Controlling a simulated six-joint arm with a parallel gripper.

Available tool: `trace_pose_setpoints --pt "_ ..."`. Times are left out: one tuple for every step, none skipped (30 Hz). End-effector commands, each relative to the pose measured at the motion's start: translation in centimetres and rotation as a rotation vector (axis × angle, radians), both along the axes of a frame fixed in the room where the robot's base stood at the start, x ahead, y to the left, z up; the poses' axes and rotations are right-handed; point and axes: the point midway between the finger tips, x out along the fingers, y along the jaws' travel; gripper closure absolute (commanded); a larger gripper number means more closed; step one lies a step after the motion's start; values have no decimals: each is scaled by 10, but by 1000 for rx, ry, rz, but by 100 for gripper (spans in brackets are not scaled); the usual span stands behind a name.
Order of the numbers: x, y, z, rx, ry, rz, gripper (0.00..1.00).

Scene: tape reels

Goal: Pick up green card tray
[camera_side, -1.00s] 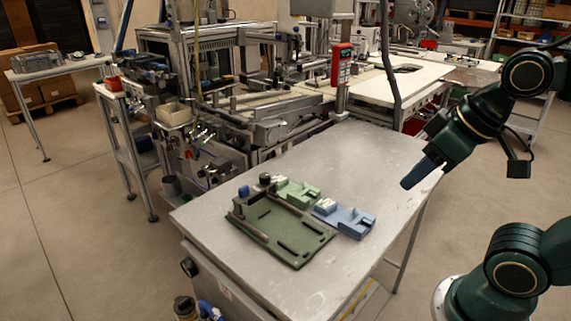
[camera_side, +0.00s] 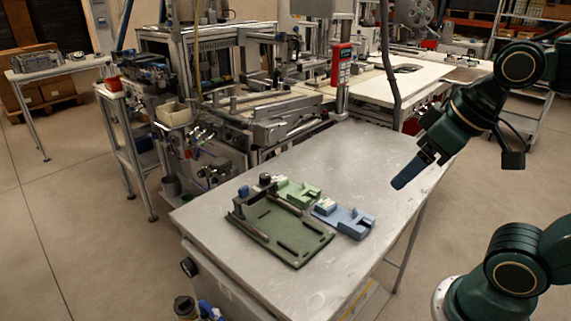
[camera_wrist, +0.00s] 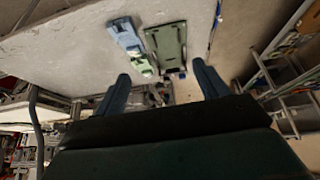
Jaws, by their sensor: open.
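The green card tray (camera_side: 298,193) is a small light green block-like tray lying on the grey table, behind the dark green plate and left of a blue tray. In the wrist view the green tray (camera_wrist: 143,66) shows small, beyond my fingertips and partly beside the blue tray's end. My gripper (camera_side: 399,182) is open and empty, up and to the right of the trays, above the table's right edge. In the wrist view its two blue fingers (camera_wrist: 160,80) stand wide apart with nothing between them.
The blue tray (camera_side: 352,222) sits close to the green tray's right. The dark green plate (camera_side: 278,232) with a raised bar and knobs lies in front. The grey table (camera_side: 365,165) is bare at its back and right. A machine stands behind the table.

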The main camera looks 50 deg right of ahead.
Motion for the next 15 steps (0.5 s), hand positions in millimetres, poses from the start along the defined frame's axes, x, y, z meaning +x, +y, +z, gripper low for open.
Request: trace_pose_setpoints --pt "6 -1 4 -1 7 0 27" --pt "9 -1 6 -2 12 -1 27" --pt "14 -2 9 -3 18 -1 27" --pt "19 -2 12 -4 24 -1 27" --pt "24 -3 15 -5 28 -1 27" --pt "31 -3 19 -6 36 -1 27" --pt "37 -4 22 -7 43 -2 27" --pt "43 -5 25 -8 49 -1 27" --pt "51 -6 28 -10 58 -2 27" --pt "57 -7 31 -12 65 -2 27" --pt "63 -8 33 -13 71 -1 27" --pt "72 -9 36 -14 80 -1 27" --pt "79 -10 38 -14 87 -1 27" --pt "85 -11 40 -16 94 -1 27" --pt "94 -13 42 -17 103 -1 27"
